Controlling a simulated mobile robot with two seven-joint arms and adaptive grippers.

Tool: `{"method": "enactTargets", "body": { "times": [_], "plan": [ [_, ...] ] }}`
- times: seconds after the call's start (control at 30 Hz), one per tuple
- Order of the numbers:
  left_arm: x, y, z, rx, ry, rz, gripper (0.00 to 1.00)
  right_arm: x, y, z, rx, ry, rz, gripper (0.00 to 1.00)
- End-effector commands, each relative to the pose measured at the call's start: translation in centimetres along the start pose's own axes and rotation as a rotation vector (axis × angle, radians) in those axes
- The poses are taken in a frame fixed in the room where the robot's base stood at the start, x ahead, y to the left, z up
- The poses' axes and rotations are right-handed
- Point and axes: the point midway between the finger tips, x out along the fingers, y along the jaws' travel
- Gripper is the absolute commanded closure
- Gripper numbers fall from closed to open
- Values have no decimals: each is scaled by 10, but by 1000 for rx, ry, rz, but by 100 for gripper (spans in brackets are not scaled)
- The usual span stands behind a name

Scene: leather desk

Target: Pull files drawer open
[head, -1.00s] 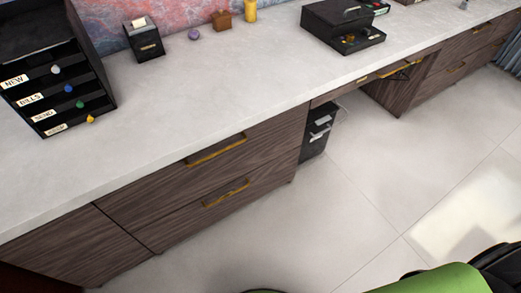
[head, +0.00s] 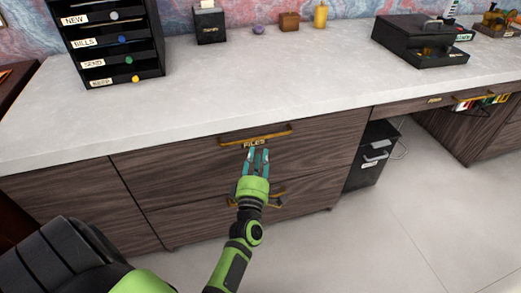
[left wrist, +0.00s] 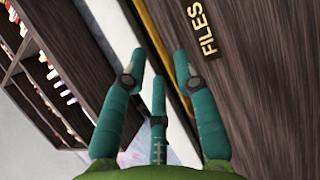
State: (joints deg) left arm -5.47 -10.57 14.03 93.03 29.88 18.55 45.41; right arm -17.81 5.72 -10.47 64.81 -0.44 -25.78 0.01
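The files drawer (head: 180,165) is the upper dark wood drawer under the light desktop, and looks closed. Its long gold handle (head: 275,134) is at the top edge, above a FILES label (head: 254,144). My left gripper (head: 257,153) is in front of the drawer, just below the handle and label. In the left wrist view its teal fingers (left wrist: 160,60) are spread with nothing between them. The gold handle (left wrist: 153,33) runs past the fingertips, and the FILES label (left wrist: 202,30) is beside it. Contact with the handle cannot be told. My right gripper is not in view.
A lower drawer with a gold handle (head: 275,201) is below, partly behind my left arm. A black bin (head: 368,170) stands right of the drawers. A labelled black organizer (head: 110,45) and a black box (head: 420,40) stand on the desktop. The floor at right is clear.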

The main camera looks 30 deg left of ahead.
Motion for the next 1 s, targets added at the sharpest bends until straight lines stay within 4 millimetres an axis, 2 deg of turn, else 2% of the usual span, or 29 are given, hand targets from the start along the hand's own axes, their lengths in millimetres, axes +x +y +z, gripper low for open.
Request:
{"method": "enactTargets", "body": {
  "times": [0.1,0.43,0.6,0.83,0.87,0.9,0.93,1.0],
  "plan": [
    [13,7,-4,-23,17,19,70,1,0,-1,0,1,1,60],
    [61,7,-4,-18,13,15,70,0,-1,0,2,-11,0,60],
    [71,6,-4,-16,12,14,70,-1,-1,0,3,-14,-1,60],
    [71,6,-4,-15,12,13,70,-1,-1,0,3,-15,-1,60],
    [71,6,-4,-15,12,13,74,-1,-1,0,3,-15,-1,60],
    [71,6,-4,-15,11,13,90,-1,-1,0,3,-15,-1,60],
    [71,6,-4,-15,11,13,100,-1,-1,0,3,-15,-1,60],
    [71,6,-4,-15,11,13,100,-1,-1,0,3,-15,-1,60]
  ]
}}
